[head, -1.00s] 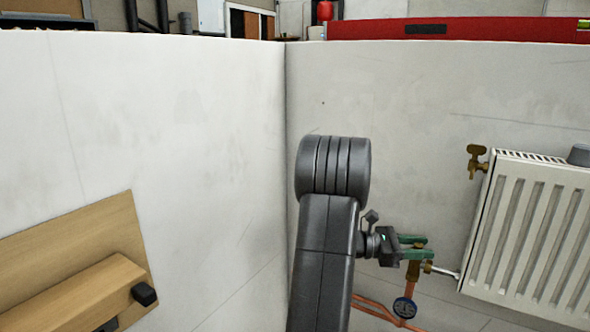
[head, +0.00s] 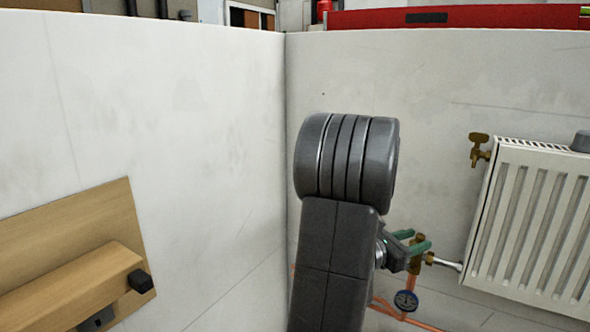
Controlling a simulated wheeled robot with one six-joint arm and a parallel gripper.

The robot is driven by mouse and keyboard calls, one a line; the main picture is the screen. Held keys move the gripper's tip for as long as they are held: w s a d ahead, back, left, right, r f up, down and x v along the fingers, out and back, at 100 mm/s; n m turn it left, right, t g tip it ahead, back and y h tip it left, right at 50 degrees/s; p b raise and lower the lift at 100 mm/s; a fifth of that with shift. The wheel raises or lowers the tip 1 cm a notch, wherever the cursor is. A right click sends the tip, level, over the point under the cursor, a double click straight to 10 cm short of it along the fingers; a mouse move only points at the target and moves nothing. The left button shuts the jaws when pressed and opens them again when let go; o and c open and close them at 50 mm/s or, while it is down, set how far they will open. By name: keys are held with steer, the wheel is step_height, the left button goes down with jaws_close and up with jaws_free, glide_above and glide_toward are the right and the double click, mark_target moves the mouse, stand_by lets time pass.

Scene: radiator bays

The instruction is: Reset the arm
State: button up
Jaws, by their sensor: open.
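My gripper (head: 418,242) is at the right of my arm in the head view, with two green fingers apart from each other. It is open, and I see nothing held between the fingers. The fingers are close to a brass valve (head: 417,257) on copper pipework; I cannot tell whether they touch it. My arm's dark grey links stand in the middle of the view and hide part of the wall corner and pipes.
A white radiator (head: 530,228) with a brass valve (head: 479,150) at its upper left hangs at the right. A round gauge (head: 405,300) sits below the gripper. A wooden board (head: 75,245) with a ledge is on the left wall. A red beam (head: 450,18) lies behind the walls.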

steer(key=v, duration=0.8)
steer(key=shift+a, duration=0.25)
steer(key=shift+s, duration=0.1)
